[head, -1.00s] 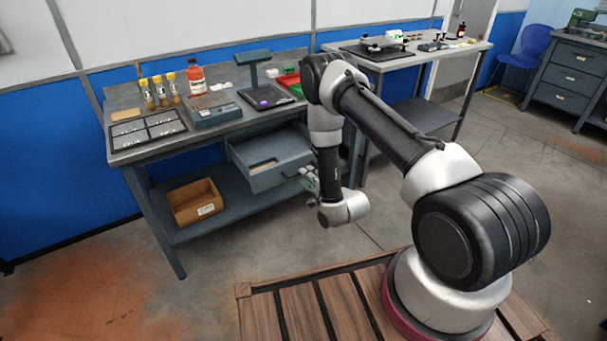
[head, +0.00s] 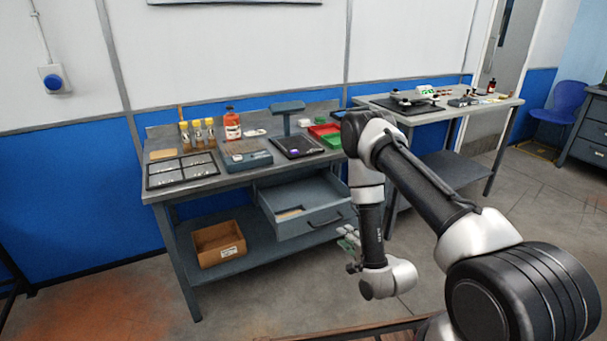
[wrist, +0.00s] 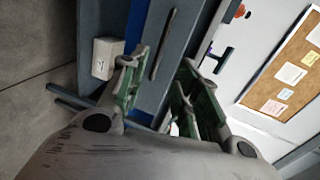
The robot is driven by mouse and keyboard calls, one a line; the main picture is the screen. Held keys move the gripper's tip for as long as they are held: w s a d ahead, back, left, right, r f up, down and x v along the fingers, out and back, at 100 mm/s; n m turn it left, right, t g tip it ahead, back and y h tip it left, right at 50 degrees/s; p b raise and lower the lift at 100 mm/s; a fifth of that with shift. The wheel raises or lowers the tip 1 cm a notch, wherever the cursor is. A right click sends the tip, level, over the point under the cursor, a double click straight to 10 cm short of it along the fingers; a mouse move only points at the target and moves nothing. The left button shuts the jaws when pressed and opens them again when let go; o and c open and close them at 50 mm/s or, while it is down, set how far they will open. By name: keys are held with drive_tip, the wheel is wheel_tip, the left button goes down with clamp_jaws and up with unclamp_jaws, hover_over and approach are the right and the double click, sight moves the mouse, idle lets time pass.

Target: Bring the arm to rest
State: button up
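My arm is bent, with its forearm hanging down in front of the bench in the head view. My gripper (head: 349,243) is at its lower end, small and partly hidden by the wrist, close to the open drawer (head: 308,212). In the wrist view my gripper (wrist: 163,90) shows two green-padded fingers standing apart, with nothing held between them. The drawer front and its dark bar handle (wrist: 163,44) show beyond the gap between the fingers.
The bench (head: 222,182) holds a sectioned tray (head: 181,170), vials, a red-labelled bottle (head: 232,125) and a scale (head: 297,146). A cardboard box (head: 219,243) sits on its lower shelf. A second table (head: 440,112) stands behind my arm. Floor at the left is clear.

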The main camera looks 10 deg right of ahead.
drive_tip(key=s+d+f+n+g+h, duration=0.2)
drive_tip(key=s+f+n+g, duration=0.4)
drive_tip(key=s+f+g, duration=0.5)
drive_tip(key=s+d+r+n+g+h, duration=0.1)
drive_tip(key=s+d+n+h, duration=0.1)
drive_tip(key=d+n, duration=0.1)
drive_tip(key=s+d+r+n, duration=0.1)
drive_tip(key=s+r, duration=0.5)
drive_tip(key=r, duration=1.1)
drive_tip(key=s+d+r+n+t, duration=0.1)
drive_tip(key=s+r, duration=0.5)
drive_tip(key=r, duration=1.2)
drive_tip(key=s+d+r+n, duration=0.3)
drive_tip(key=s+r, duration=0.3)
drive_tip(key=r, duration=1.1)
drive_tip(key=shift+d+r+t+h, duration=0.25)
drive_tip(key=shift+t+h, duration=0.05)
drive_tip(key=shift+h, duration=0.1)
drive_tip(key=shift+o, duration=0.4)
